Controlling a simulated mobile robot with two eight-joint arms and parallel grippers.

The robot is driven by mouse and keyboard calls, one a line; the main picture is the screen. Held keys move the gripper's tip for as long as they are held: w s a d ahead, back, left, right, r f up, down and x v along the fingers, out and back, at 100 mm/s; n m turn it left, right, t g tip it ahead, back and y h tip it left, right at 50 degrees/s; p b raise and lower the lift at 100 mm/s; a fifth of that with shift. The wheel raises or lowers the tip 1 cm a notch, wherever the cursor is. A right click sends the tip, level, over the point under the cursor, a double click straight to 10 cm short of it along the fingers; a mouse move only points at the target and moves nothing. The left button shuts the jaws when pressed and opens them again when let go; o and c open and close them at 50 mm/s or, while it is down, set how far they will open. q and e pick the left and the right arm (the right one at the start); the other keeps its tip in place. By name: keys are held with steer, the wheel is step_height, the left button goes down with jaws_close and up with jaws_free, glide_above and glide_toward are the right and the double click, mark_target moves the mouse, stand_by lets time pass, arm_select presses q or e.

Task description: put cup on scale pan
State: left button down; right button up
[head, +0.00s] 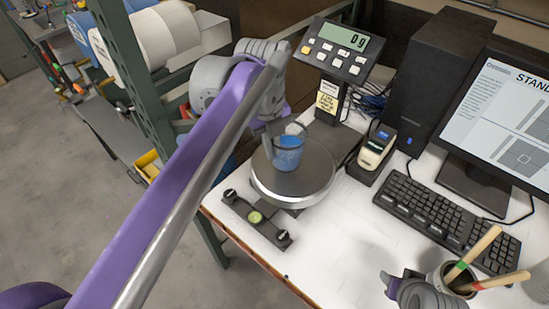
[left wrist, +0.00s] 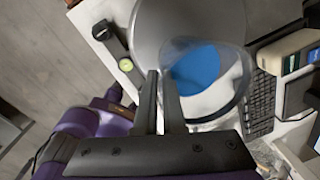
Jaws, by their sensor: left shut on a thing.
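A clear cup with blue contents (head: 288,155) is upright over the round metal scale pan (head: 318,188). In the left wrist view the cup (left wrist: 232,88) shows its blue contents, with part of the pan (left wrist: 152,28) behind it. My left gripper (head: 277,134) is shut on the cup's wall; its fingers (left wrist: 163,82) pinch the near side. Whether the cup's base touches the pan is hard to tell. The scale display (head: 343,39) reads 0 g. My right gripper (head: 408,284) is at the bottom right, partly cut off, its jaws unclear.
A black bar with a green level bubble (head: 256,217) lies before the pan. A small label device (head: 376,148), a keyboard (head: 448,220), a monitor (head: 515,115) and a holder with wooden sticks (head: 451,272) are to the right. Bare white table (head: 345,255) lies between.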

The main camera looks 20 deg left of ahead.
mark_target(273, 162)
arm_select(q)
steer(key=shift+w+f, duration=0.1)
steer(key=shift+f, duration=1.9)
arm_select(e)
steer(key=shift+f, duration=0.1)
arm_select(q)
steer(key=shift+f, duration=0.15)
arm_select(e)
steer(key=shift+f, duration=0.1)
arm_select(q)
steer(key=c, duration=1)
jaws_free()
steer(key=shift+r, duration=0.3)
arm_select(e)
steer(key=shift+w, duration=0.1)
arm_select(q)
step_height(273, 162, up, 12)
steer(key=shift+s+a+f+p, duration=0.15)
steer(key=shift+s+a+p, duration=0.2)
steer(key=shift+s, duration=0.1)
arm_select(e)
steer(key=shift+w+r, duration=0.3)
steer(key=shift+r, duration=0.45)
